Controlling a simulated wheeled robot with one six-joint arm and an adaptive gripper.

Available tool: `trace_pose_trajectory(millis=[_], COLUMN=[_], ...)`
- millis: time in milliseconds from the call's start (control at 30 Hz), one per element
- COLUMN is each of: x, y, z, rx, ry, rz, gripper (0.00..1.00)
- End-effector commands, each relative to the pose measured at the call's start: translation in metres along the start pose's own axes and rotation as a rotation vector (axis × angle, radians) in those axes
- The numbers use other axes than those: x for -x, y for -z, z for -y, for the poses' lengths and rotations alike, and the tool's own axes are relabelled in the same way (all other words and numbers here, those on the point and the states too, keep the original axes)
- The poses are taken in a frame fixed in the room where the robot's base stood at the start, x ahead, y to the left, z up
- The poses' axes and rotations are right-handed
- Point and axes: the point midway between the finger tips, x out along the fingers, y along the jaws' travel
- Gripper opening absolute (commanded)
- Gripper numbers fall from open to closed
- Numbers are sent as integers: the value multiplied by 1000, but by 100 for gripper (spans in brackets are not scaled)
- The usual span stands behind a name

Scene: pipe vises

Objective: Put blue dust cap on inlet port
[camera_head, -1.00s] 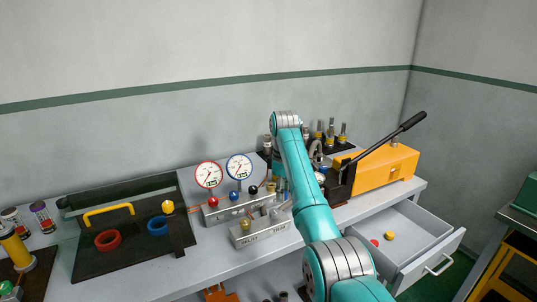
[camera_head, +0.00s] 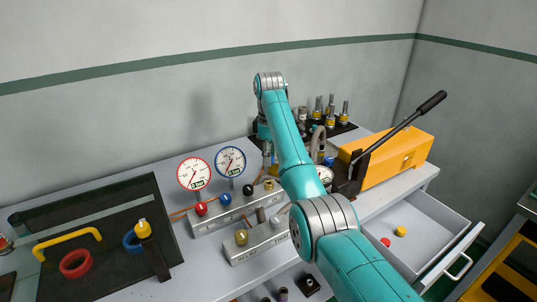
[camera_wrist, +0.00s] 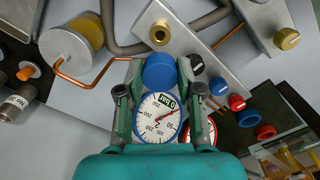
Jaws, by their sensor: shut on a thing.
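The blue dust cap (camera_wrist: 160,72) is between the fingertips of my gripper (camera_wrist: 157,82) in the wrist view; the fingers are shut on it. A blue-rimmed gauge (camera_wrist: 157,117) shows between the fingers, nearer the wrist in that picture. A brass fitting (camera_wrist: 158,33) on a grey metal block lies just beyond the cap, apart from it in the picture. I cannot tell whether that fitting is the inlet port. In the head view my arm hides most of the gripper, and I cannot make out the cap.
Red (camera_head: 194,174) and blue (camera_head: 230,162) gauges stand behind the valve blocks. A yellow hand pump (camera_head: 398,160) stands right. An open drawer (camera_head: 425,228) holds red and yellow caps. A black board (camera_head: 110,200) with rings and a yellow handle lies left. Copper tubing (camera_wrist: 88,82) runs near the fingers.

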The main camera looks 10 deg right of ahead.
Motion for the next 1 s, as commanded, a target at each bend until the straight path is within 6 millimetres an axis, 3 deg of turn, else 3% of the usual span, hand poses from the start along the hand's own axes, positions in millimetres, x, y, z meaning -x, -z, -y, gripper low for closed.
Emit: trace_pose_trajectory(millis=[267,1000], x=[-5,-56], y=[-1,-1], z=[0,0], rx=[0,0], ry=[-4,-4], rz=[0,0], gripper=[11,11])
